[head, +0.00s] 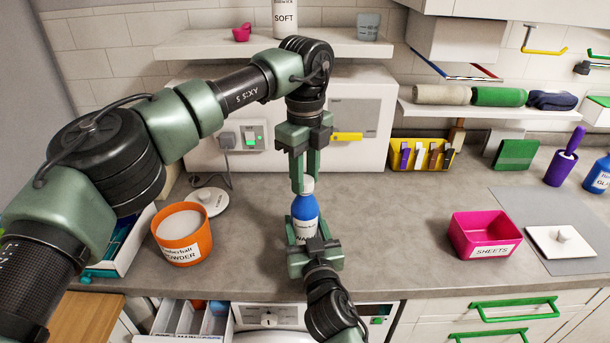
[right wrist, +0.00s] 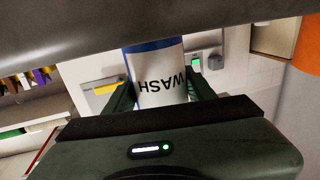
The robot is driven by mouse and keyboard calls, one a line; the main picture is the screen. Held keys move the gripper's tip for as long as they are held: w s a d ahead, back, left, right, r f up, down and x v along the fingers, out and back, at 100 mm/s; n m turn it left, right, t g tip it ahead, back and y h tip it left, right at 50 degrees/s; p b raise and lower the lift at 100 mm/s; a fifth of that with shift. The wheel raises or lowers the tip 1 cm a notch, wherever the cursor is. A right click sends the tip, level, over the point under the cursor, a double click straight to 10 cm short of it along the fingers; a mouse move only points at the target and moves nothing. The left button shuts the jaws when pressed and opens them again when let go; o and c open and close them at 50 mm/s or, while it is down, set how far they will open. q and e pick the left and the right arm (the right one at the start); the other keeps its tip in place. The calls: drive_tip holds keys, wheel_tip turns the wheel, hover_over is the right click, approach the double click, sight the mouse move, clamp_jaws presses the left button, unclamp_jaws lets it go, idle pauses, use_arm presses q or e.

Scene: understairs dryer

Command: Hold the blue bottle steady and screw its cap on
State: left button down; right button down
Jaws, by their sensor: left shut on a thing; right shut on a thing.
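The blue bottle (head: 305,208) stands upright on the grey counter, below the middle of the head view. My right gripper (head: 305,234) is shut on the bottle's lower body from the front. My left gripper (head: 306,176) comes down from above and is shut on the white cap (head: 308,186) at the bottle's top. The cap sits at the neck and is partly hidden by the left fingers. I cannot tell how far it is threaded.
An orange powder tub (head: 184,240) and a white round lid (head: 207,201) are on the left. A pink sheets box (head: 485,235) and a white knobbed lid (head: 562,242) are on the right. The counter between bottle and pink box is clear. A shelf (head: 250,48) is behind.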

use_arm(q)
drive_tip(key=m, duration=0.4)
drive_tip(key=shift+m, duration=0.3)
drive_tip(key=m, duration=0.6)
drive_tip(key=shift+m, duration=0.4)
drive_tip(key=m, duration=1.7)
drive_tip(key=shift+m, duration=0.4)
drive_tip(key=m, duration=0.9)
drive_tip(key=shift+f+m, duration=0.1)
drive_tip(key=shift+m, duration=0.3)
drive_tip(key=c, duration=1)
unclamp_jaws()
